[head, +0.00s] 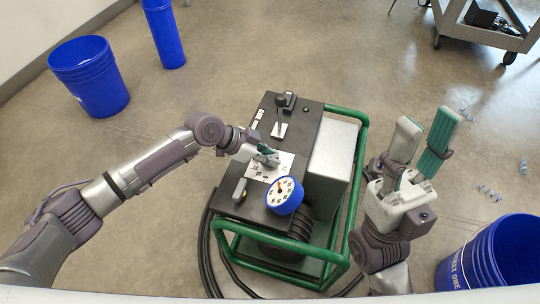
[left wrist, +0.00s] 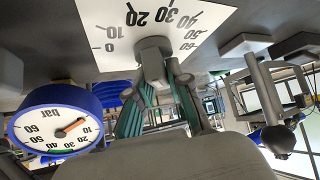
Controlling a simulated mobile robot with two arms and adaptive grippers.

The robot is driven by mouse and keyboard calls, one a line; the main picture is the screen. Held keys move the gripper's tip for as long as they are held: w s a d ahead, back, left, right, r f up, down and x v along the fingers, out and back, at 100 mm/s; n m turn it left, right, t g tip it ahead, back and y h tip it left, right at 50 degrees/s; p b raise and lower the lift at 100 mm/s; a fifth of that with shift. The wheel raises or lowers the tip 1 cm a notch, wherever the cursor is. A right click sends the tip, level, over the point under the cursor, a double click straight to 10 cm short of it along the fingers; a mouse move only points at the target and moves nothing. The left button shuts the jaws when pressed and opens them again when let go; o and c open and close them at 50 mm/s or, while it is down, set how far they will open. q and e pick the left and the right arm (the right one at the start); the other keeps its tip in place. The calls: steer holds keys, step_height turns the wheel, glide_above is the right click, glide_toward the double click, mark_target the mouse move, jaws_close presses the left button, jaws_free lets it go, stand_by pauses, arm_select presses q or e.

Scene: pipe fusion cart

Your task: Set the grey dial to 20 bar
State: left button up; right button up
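The grey dial (left wrist: 153,48) sits on a white scale plate (left wrist: 100,22) marked 0, 10, 20, 30 and up. The plate also shows on the cart top in the head view (head: 284,164). My left gripper (head: 268,157) is at the dial, with green-padded fingers (left wrist: 160,75) close on both sides of it, and looks shut on it. The dial's pointer mark cannot be made out. A blue-rimmed round bar gauge (head: 285,195) stands beside the plate, its red needle near the low numbers in the left wrist view (left wrist: 55,128). My right gripper (head: 425,145) is open and empty, right of the cart.
The cart has a green tube frame (head: 361,150), a black lever (head: 281,116) behind the plate and a grey box (head: 333,150) at right. Blue buckets stand at the back left (head: 90,85) and front right (head: 500,257). Shavings (head: 490,193) lie on open floor at right.

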arm_select(q)
steer(key=o, duration=0.3)
steer(key=v, duration=1.2)
steer(key=shift+s+f, duration=0.1)
